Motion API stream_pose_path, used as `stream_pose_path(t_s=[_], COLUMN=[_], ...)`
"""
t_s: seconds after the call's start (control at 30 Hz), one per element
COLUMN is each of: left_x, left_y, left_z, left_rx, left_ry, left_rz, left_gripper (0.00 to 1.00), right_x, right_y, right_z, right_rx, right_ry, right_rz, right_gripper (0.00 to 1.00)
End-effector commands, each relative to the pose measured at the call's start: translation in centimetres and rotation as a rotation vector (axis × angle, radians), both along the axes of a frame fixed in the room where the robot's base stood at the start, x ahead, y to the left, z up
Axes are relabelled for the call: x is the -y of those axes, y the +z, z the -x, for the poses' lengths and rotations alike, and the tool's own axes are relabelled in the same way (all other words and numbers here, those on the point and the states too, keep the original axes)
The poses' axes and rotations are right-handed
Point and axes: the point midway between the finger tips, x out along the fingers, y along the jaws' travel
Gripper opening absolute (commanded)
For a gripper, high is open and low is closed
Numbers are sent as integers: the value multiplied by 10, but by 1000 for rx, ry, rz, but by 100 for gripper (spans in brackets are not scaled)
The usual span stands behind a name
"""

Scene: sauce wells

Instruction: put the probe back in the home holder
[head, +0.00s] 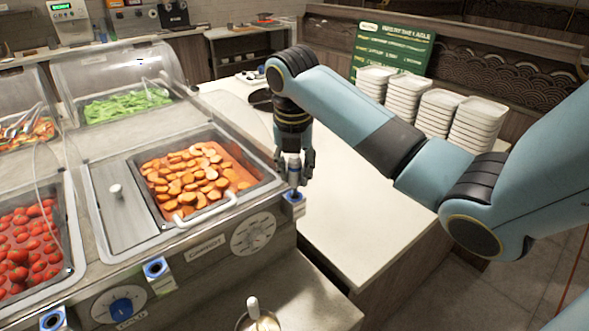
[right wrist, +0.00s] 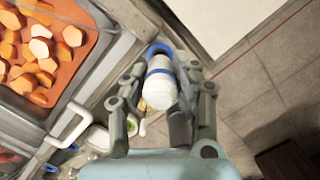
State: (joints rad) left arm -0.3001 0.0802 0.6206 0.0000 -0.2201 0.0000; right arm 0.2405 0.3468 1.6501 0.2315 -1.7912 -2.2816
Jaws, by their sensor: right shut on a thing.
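My right gripper (head: 294,170) is shut on the probe, a white cylinder with a blue band, best seen in the right wrist view (right wrist: 161,88). The gripper (right wrist: 160,95) points down at the right front corner of the counter. Directly below it is a blue-and-white holder (head: 294,198); its blue rim (right wrist: 158,48) shows at the probe's far end in the wrist view. I cannot tell whether the probe's tip is inside it. Two similar holders sit along the front edge, one in the middle (head: 156,268) and one at left (head: 52,319). Which is home is not marked. My left gripper is out of view.
A pan of orange slices (head: 250,166) with a white handle (head: 207,209) lies left of the gripper. A pale side counter (head: 350,220) is clear; stacked white dishes (head: 440,108) stand behind my right arm.

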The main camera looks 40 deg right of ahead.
Motion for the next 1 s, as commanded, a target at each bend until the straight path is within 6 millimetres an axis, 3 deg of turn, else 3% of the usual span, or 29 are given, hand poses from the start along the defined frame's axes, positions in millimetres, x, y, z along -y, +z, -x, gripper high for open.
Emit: stream_pose_path(t_s=[1.0], left_x=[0], left_y=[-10], left_z=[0], left_rx=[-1], left_ry=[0], left_rz=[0], left_gripper=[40], right_x=[0], right_y=[-26], right_z=[0], right_rx=[0], right_ry=[0], right_rz=[0], right_gripper=[0])
